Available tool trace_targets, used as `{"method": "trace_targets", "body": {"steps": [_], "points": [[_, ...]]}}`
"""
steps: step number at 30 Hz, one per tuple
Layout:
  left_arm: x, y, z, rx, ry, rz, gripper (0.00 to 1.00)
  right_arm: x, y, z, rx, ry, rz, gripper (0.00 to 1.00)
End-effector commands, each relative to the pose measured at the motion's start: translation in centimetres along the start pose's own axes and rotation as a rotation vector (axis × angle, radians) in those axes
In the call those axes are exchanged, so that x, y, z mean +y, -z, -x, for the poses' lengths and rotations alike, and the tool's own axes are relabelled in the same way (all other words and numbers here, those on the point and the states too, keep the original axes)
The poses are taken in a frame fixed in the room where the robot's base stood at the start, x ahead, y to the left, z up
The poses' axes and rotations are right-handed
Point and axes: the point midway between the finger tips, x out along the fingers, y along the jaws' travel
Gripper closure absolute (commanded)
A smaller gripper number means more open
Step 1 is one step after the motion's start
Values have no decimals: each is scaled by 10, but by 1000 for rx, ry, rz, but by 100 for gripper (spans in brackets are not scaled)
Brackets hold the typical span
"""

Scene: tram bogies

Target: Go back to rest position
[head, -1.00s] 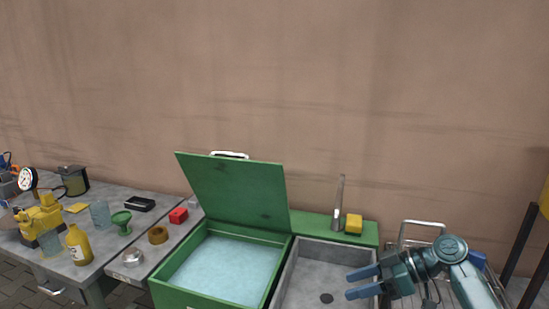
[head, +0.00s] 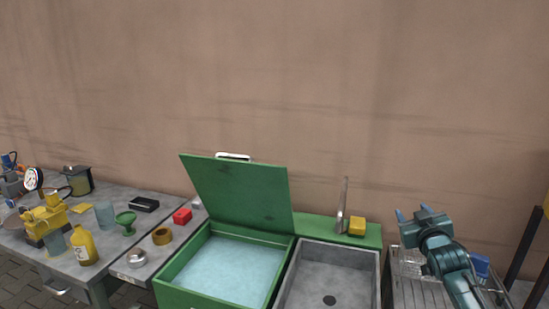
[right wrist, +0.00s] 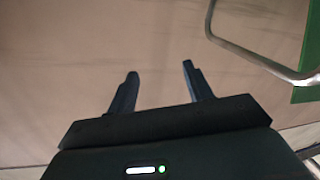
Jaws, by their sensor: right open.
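My right gripper (head: 412,212) is at the right of the head view, above the wire rack beside the sink. Its fingers point up and away toward the wall. In the right wrist view its two fingers (right wrist: 158,82) stand apart with nothing between them, so it is open and empty. My left gripper is in no view.
A green washing tank (head: 170,293) with its lid (head: 240,192) raised stands beside a grey sink (head: 325,280). A yellow sponge (head: 357,226) lies behind the sink. A wire rack (head: 408,290) is under my right arm. A cluttered workbench (head: 155,193) stands at left.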

Motion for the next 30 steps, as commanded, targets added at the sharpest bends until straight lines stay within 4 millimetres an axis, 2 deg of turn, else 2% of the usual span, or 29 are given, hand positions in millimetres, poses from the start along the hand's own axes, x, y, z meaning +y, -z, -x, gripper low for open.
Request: {"method": "trace_targets", "body": {"steps": [1,5,8,11,14,18,21,24,27,30], "points": [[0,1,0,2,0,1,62,-24,-28,13,-41,39,-2,49],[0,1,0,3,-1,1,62,-61,-66,42,-84,100,-3,49],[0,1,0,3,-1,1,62,-93,-98,73,-124,153,-9,49],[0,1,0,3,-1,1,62,-128,-132,115,-173,216,-24,49],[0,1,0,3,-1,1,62,-166,-165,170,-232,285,-52,49],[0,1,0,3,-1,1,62,-210,-198,259,-323,376,-111,49],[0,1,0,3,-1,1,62,-231,-209,317,-382,424,-157,49],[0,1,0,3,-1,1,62,-243,-213,360,-428,453,-196,49],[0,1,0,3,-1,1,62,-249,-213,387,-459,470,-222,49],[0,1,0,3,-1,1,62,-252,-212,399,-473,477,-235,49]]}}
